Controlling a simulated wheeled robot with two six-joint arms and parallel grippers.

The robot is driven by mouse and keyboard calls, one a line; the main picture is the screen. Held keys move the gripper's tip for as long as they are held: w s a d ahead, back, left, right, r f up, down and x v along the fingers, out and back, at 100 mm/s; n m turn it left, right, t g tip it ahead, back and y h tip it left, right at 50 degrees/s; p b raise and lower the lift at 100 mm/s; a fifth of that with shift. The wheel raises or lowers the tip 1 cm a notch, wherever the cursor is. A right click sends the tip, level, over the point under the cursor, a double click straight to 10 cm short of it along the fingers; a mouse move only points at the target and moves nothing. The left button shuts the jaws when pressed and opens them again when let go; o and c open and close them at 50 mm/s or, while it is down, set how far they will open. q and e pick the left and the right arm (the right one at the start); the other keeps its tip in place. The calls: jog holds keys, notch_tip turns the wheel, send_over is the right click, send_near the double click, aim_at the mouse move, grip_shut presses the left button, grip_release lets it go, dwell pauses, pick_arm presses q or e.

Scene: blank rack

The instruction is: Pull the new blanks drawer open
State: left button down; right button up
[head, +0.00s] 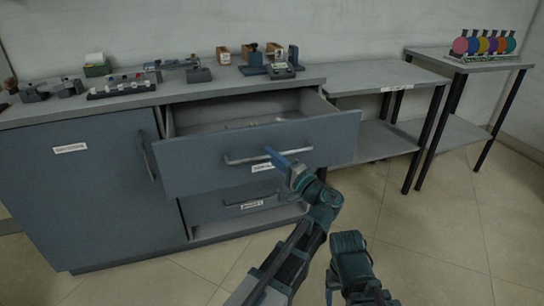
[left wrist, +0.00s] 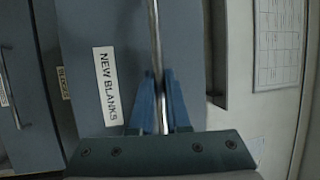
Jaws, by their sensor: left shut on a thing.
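The new blanks drawer (head: 200,173) is the upper grey-blue drawer of the bench cabinet. It stands well out from the cabinet, and its open inside shows behind the front panel. Its bar handle (head: 240,158) runs across the front. My left gripper (head: 272,153) is shut on this handle. In the left wrist view the blue fingers of my left gripper (left wrist: 162,100) stand either side of the handle bar (left wrist: 155,40), beside the label reading NEW BLANKS (left wrist: 106,86). My right gripper does not show.
A lower drawer (head: 225,204) below is shut. A cabinet door (head: 80,190) is at the left. The bench top (head: 200,90) holds several small tools and boxes. Side tables stand right, one with a rack of coloured discs (head: 484,44). Tiled floor (head: 430,240) at right is clear.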

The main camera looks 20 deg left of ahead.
pick_arm(q)
jog(key=c, duration=0.9)
grip_release()
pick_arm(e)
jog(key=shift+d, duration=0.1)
